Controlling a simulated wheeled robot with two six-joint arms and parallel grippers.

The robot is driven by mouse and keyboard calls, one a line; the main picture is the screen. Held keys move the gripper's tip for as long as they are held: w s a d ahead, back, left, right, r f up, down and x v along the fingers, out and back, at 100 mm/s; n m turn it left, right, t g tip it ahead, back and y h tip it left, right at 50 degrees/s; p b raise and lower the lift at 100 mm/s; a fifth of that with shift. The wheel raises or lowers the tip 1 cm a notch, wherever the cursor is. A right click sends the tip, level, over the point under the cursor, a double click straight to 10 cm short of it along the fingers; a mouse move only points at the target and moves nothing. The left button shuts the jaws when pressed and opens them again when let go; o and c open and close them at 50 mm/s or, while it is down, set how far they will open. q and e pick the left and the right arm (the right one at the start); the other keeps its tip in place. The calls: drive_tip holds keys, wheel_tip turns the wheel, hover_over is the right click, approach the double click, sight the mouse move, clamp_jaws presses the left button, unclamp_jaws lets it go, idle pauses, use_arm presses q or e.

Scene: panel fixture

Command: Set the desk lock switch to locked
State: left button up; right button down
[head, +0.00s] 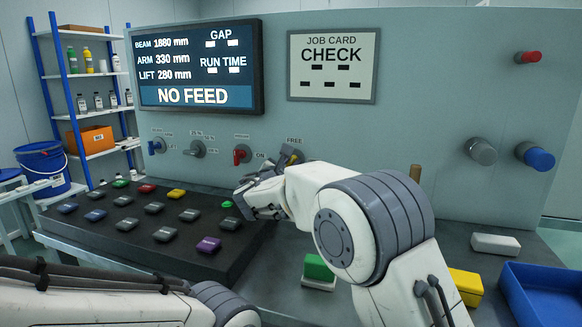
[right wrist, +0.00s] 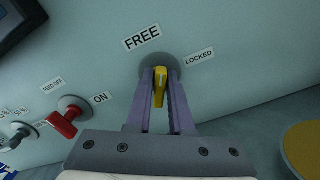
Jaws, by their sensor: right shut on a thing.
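The desk lock switch (right wrist: 159,88) is a yellow handle on a round grey base on the panel. In the right wrist view the FREE label (right wrist: 142,37) is above it to the left and the LOCKED label (right wrist: 199,57) to its right. My right gripper (right wrist: 161,80) has its two purple-grey fingers on either side of the handle, shut on it. In the head view the switch (head: 297,155) is partly hidden by my right gripper (head: 288,155), and the LOCKED label is hidden. My left gripper is out of view.
A red switch (head: 241,154), a grey knob (head: 195,149) and a blue switch (head: 156,146) are to the left on the panel. A dark key desk (head: 150,215) stands below them. A green-topped block (head: 318,268) and a blue tray (head: 545,290) are on the bench.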

drive_tip(key=m+b, duration=0.2)
drive_tip(key=b, duration=0.2)
drive_tip(key=m+b, duration=0.3)
drive_tip(key=b, duration=0.1)
drive_tip(key=f+m+b, duration=0.1)
drive_tip(key=m+b, duration=0.2)
drive_tip(key=b, duration=0.1)
drive_tip(key=shift+d, duration=0.1)
drive_tip(key=shift+r+m+b, duration=0.1)
drive_tip(key=shift+m+b, duration=1.4)
drive_tip(key=shift+m, duration=0.5)
drive_tip(key=c, duration=0.9)
unclamp_jaws()
drive_tip(key=shift+r, duration=0.15)
drive_tip(key=shift+s, duration=0.1)
drive_tip(key=v, duration=1)
drive_tip(key=shift+s, duration=0.2)
